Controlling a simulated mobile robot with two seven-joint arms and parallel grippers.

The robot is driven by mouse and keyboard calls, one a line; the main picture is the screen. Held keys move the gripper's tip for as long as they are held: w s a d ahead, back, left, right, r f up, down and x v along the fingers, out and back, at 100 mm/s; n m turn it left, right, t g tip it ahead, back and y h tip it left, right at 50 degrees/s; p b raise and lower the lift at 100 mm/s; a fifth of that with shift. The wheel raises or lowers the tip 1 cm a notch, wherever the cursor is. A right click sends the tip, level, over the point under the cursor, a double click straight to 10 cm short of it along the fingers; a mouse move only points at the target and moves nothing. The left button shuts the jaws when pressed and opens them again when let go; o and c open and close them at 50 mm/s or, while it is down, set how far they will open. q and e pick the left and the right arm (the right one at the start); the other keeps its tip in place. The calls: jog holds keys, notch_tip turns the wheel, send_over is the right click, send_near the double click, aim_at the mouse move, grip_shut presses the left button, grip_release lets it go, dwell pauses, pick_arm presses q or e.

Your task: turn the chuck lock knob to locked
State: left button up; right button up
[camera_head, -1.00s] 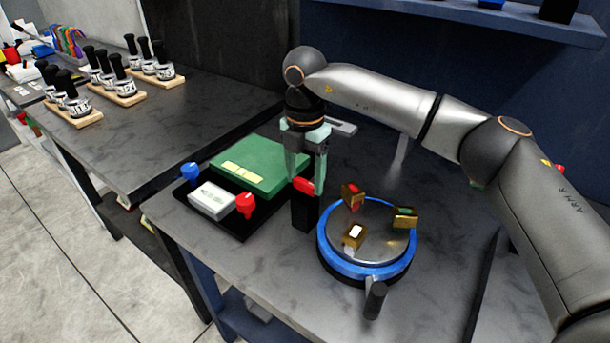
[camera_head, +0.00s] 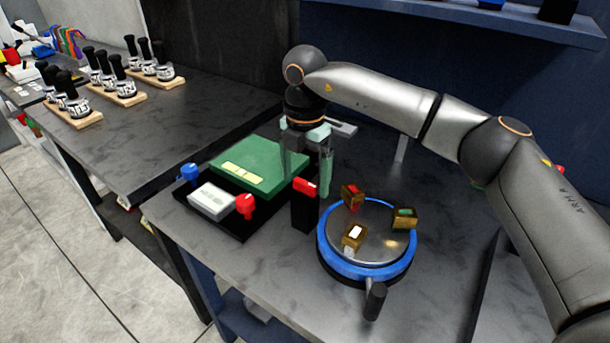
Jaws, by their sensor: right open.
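The knob (camera_head: 305,187) is a red bar with a pale mark near its right end. It sits on top of a black post (camera_head: 304,214), just left of the chuck. The chuck (camera_head: 368,267) is a round plate with a blue rim and three brass-coloured jaws with coloured faces. My right gripper (camera_head: 306,181) points down at the knob, its fingers spread on either side with gaps. The knob shows in front of it, and I cannot tell whether they touch. My left gripper is not in view.
A black handle (camera_head: 375,300) sticks out at the chuck's front. The bench's front right is clear.

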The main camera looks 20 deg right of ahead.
aim_at(305, 182)
notch_tip(305, 182, up, 12)
jog(key=shift+r, duration=0.15)
dwell(0.5)
